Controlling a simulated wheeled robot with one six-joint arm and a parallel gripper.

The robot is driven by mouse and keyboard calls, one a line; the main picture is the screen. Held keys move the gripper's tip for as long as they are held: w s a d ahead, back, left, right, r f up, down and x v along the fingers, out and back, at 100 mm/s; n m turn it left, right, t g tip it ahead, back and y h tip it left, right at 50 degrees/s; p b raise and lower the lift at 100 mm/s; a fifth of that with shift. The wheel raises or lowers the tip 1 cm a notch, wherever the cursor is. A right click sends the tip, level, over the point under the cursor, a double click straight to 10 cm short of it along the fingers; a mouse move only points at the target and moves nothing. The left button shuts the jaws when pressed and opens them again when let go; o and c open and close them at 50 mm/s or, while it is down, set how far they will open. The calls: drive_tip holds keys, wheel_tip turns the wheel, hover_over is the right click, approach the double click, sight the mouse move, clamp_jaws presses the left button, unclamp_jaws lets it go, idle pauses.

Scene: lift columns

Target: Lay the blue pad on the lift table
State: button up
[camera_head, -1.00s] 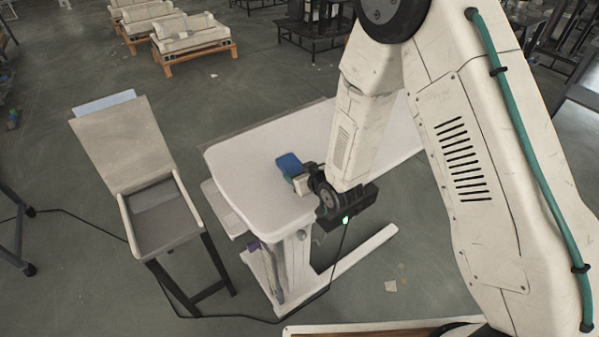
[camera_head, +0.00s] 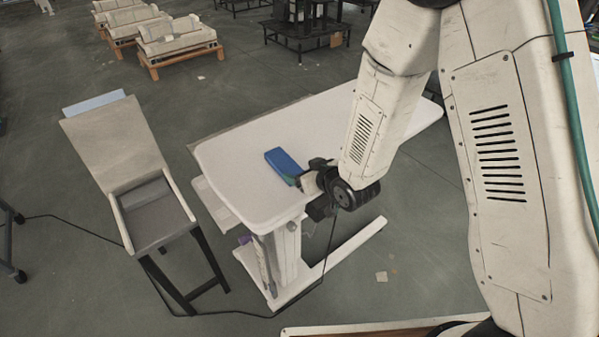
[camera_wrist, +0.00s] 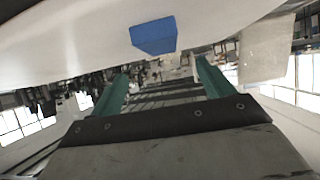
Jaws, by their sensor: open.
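The blue pad (camera_head: 283,165) lies on the white top of the lift table (camera_head: 235,180), near the table's front left part. In the wrist view the blue pad (camera_wrist: 154,36) rests on the white tabletop (camera_wrist: 75,32), beyond the fingertips. My gripper (camera_head: 303,181) is beside the pad's near right end in the head view. In the wrist view my gripper (camera_wrist: 163,86) shows two green fingers spread apart with nothing between them. The pad looks clear of the fingers in the wrist view.
A stand with a grey tray and raised back panel (camera_head: 115,140) is left of the table. A dark cable (camera_head: 90,232) runs over the floor. Pallets with pale loads (camera_head: 178,45) are at the back.

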drive_tip(key=shift+v, duration=1)
drive_tip(key=s+d+r+m+g+h, duration=0.2)
drive_tip(key=s+d+r+h, duration=0.1)
drive_tip(key=d+r, duration=0.45)
drive_tip(key=s+d+r+m+g+h, duration=0.1)
drive_tip(key=s+d+r+h, duration=0.1)
drive_tip(key=d+r, duration=0.55)
drive_tip(key=s+d+r+m+g, duration=0.1)
drive_tip(key=s+d+r+g, duration=0.1)
drive_tip(key=s, duration=0.6)
drive_tip(key=s+d+r+m+g+h, duration=0.1)
drive_tip(key=s+d+r+g, duration=0.1)
drive_tip(key=s+r, duration=0.3)
drive_tip(key=s+d+r+m+g, duration=0.1)
drive_tip(key=s+d+r+g, duration=0.1)
drive_tip(key=s, duration=1.1)
wheel_tip(320, 180, up, 2)
drive_tip(key=shift+d+r+m, duration=0.2)
drive_tip(key=shift+d+m, duration=0.1)
drive_tip(key=shift+d, duration=0.3)
